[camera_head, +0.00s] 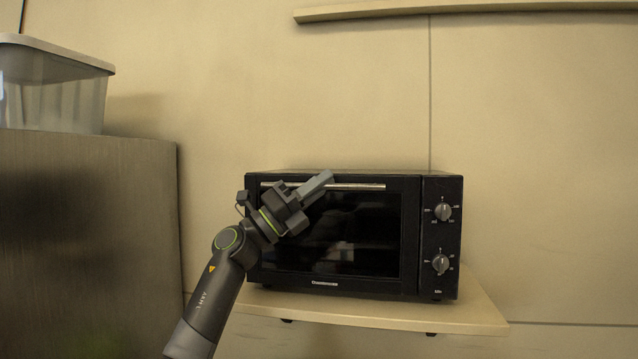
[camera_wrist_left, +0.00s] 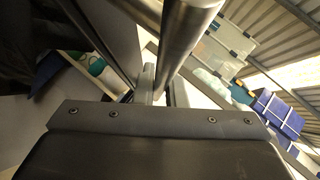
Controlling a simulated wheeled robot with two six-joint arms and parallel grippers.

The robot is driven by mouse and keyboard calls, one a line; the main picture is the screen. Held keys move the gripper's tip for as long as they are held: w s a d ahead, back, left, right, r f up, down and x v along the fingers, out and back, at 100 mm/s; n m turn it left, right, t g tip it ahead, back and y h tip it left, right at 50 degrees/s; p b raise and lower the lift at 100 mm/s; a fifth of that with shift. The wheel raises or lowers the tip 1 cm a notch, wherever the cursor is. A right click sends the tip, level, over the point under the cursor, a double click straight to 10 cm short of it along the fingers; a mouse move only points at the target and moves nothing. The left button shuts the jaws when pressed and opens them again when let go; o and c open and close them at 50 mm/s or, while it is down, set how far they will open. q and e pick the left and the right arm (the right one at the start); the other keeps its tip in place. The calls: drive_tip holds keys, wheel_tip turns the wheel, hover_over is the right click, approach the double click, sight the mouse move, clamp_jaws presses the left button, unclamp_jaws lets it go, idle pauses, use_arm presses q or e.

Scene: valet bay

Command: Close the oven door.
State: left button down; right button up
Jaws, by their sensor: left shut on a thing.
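The black oven (camera_head: 440,230) stands on a wall shelf in the head view. Its door (camera_head: 350,235) looks upright and flush with the front frame, though a small gap would be hard to see. A silver bar handle (camera_head: 355,186) runs along the door's top edge. My left gripper (camera_head: 318,185) is at the left half of the handle and shut on it. In the left wrist view the metal handle (camera_wrist_left: 185,35) runs between the gripper fingers (camera_wrist_left: 160,90). The gripper hides part of the handle and the door's upper left. My right gripper is out of view.
A wooden shelf (camera_head: 470,312) carries the oven. A grey cabinet (camera_head: 90,230) stands at the left with a clear plastic bin (camera_head: 55,95) on top. Another wooden shelf (camera_head: 450,10) is high on the wall. The space right of the oven is clear.

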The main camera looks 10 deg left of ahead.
use_arm(q)
drive_tip(key=shift+f, duration=0.2)
drive_tip(key=c, duration=1.5)
unclamp_jaws()
drive_tip(key=shift+w, duration=0.1)
drive_tip(key=shift+r, duration=0.15)
drive_tip(key=shift+s+a+f+b, duration=0.2)
drive_tip(key=shift+a+f+b, duration=0.1)
drive_tip(key=shift+f+b, duration=0.15)
drive_tip(key=b+v, duration=0.8)
drive_tip(key=v, duration=0.8)
drive_tip(key=shift+s+a+b, duration=0.2)
drive_tip(key=shift+b, duration=0.15)
